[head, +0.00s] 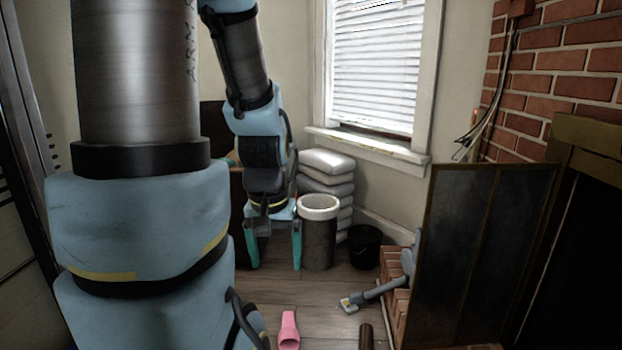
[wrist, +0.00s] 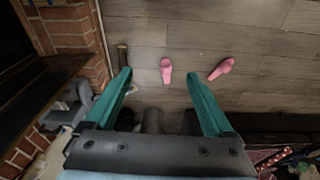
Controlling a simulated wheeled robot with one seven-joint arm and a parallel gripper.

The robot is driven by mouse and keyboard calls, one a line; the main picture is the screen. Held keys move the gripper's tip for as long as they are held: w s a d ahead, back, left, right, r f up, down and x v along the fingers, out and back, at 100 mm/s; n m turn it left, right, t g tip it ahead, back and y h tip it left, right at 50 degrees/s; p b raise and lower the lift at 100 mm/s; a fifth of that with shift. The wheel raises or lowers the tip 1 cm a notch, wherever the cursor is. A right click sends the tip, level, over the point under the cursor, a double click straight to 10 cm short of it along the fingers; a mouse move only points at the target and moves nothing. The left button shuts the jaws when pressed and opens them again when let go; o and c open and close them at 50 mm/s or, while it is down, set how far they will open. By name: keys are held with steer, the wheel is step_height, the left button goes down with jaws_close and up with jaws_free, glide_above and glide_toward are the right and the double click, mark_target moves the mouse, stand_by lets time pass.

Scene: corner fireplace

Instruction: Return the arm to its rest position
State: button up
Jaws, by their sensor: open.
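My arm fills the left of the head view and bends down toward the floor. My gripper (head: 274,250) hangs with its teal fingers pointing down, spread apart with nothing between them, in front of a dark piece of furniture and left of a bin. In the wrist view my gripper (wrist: 158,76) is open over the wooden floor. Two pink slippers lie below it: one (wrist: 166,71) appears between the fingertips, the other (wrist: 221,69) to the right. One slipper (head: 289,330) shows in the head view.
A grey bin with a white rim (head: 318,207) stands beside my gripper, with stacked pale bags (head: 328,160) behind. A black bucket (head: 365,248), a blue-grey tool (head: 378,290), a brown cylinder (head: 367,336) and a dark fire screen (head: 480,250) are right. Bare floor (head: 320,292) lies between.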

step_height(320, 180, up, 16)
steer(key=p, duration=1.3)
steer(key=shift+p, duration=0.3)
steer(key=shift+c, duration=0.3)
